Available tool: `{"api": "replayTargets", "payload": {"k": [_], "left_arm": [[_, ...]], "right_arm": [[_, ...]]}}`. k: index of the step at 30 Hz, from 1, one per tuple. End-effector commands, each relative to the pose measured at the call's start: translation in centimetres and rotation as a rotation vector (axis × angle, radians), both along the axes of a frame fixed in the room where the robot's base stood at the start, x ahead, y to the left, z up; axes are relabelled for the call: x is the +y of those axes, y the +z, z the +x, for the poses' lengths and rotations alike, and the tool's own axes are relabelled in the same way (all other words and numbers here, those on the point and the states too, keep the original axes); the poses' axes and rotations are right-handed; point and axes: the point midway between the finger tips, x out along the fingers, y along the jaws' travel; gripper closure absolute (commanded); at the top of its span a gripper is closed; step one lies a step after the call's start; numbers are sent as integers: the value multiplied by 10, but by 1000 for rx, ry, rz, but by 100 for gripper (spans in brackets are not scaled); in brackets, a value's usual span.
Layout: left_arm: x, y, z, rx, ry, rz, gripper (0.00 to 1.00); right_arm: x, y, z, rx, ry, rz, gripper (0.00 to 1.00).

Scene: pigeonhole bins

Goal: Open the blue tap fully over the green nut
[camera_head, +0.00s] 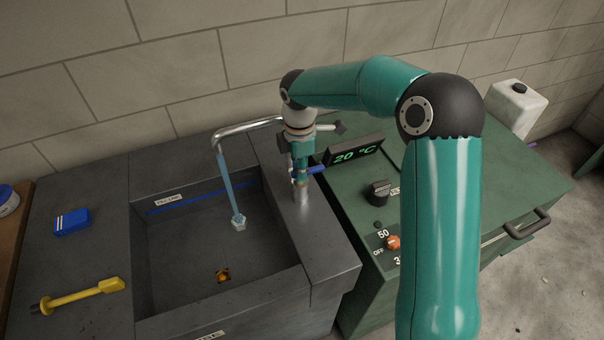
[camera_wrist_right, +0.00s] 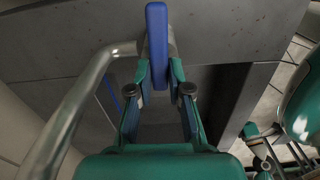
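The blue tap lever (camera_head: 317,169) shows beside my right gripper (camera_head: 299,176), at the top of the metal tap post (camera_head: 303,194). In the right wrist view the lever (camera_wrist_right: 157,50) lies between the fingertips of my right gripper (camera_wrist_right: 160,75); whether they press on it I cannot tell. The curved spout (camera_head: 245,127) reaches over the sink, and a blue water stream (camera_head: 228,180) runs from it. The stream ends on a pale, nut-shaped thing (camera_head: 238,224) on the sink floor; its green colour is not clear. My left gripper is out of view.
The dark sink (camera_head: 150,255) has a small yellow-orange thing (camera_head: 223,275) on its floor. A yellow tool (camera_head: 80,295) and a blue box (camera_head: 72,222) lie on the left counter. A temperature display (camera_head: 355,150) and black knob (camera_head: 378,192) stand close right of the tap.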

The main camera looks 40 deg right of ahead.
Motion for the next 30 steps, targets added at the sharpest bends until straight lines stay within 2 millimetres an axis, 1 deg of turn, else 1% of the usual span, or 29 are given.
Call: {"api": "replayTargets", "payload": {"k": [1, 2, 3, 10, 13, 17, 22, 27, 30], "left_arm": [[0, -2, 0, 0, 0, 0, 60], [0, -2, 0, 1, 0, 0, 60], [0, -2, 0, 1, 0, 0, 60], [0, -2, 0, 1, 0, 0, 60], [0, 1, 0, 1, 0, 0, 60], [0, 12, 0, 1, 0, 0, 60], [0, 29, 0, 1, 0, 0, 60], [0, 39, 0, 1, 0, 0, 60], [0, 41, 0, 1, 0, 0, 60]], "right_arm": [[0, -1, 0, -1, -6, 0, 71], [0, -1, 0, -1, -7, 0, 66], [0, -1, 0, -1, -7, 0, 66], [0, 0, 0, -1, -9, 0, 66], [0, 3, 0, -1, -9, 0, 66], [0, 16, 1, -1, -9, 0, 66], [1, 37, 1, -2, -10, -1, 66], [1, 55, 1, -1, -10, 0, 66], [1, 60, 1, -1, -10, 0, 66]]}}
